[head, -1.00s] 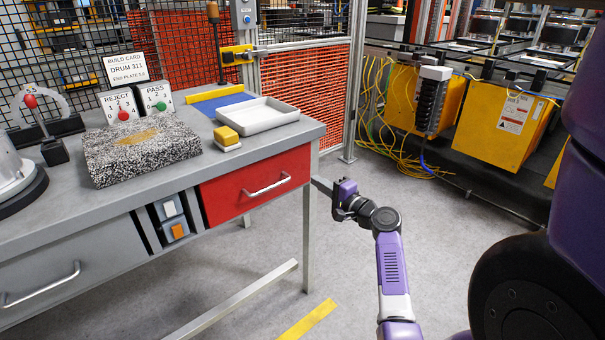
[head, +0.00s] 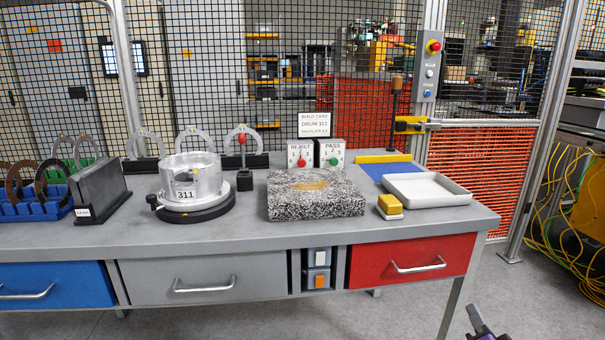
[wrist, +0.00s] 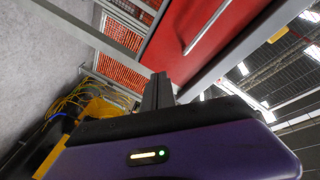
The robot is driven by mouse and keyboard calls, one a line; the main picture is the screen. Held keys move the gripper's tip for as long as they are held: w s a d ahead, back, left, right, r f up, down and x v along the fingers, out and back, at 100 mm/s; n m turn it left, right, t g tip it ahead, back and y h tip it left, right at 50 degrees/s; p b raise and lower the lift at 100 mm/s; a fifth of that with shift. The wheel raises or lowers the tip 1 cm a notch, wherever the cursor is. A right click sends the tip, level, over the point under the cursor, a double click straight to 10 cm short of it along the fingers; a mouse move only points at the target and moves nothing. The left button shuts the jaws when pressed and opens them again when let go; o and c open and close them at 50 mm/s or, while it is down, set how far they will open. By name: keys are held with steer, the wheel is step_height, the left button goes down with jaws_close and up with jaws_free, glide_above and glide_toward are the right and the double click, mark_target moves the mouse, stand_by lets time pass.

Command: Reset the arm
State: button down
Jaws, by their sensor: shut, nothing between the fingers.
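My gripper (wrist: 157,90) is shut and empty in the wrist view, its dark fingers pressed together. The red drawer front (wrist: 195,30) with its bar handle shows behind the fingers; I cannot tell the exact gap. In the head view only the tip of my gripper (head: 478,322) shows at the bottom edge, below the right end of the workbench (head: 235,239). It is out in front of the bench and apart from everything on top. The rest of my arm is out of the head view.
The bench carries a metal drum marked 311 (head: 191,183), a speckled block (head: 315,205), a yellow-topped block (head: 390,206), a white tray (head: 428,190) and REJECT and PASS counters. A mesh fence stands behind. Yellow cables (head: 575,195) lie at right.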

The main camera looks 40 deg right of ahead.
steer(key=s+a+r+n+t+y, duration=0.15)
steer(key=a+n, duration=0.45)
steer(key=a, duration=0.8)
steer(key=a+n+t+y, duration=0.3)
steer(key=a+n, duration=0.2)
steer(key=a, duration=0.8)
steer(key=s+a+n+y, duration=0.4)
steer(key=s+a, duration=0.1)
steer(key=a, duration=0.4)
steer(key=s+a+n+y, duration=0.4)
steer(key=s+a+y, duration=0.15)
steer(key=a, duration=0.25)
step_height(320, 180, up, 14)
steer(key=g+p, duration=0.1)
steer(key=p, duration=1.3)
steer(key=shift+s+a+r+h, duration=0.2)
steer(key=shift+a+h, duration=0.1)
steer(key=shift+a, duration=0.05)
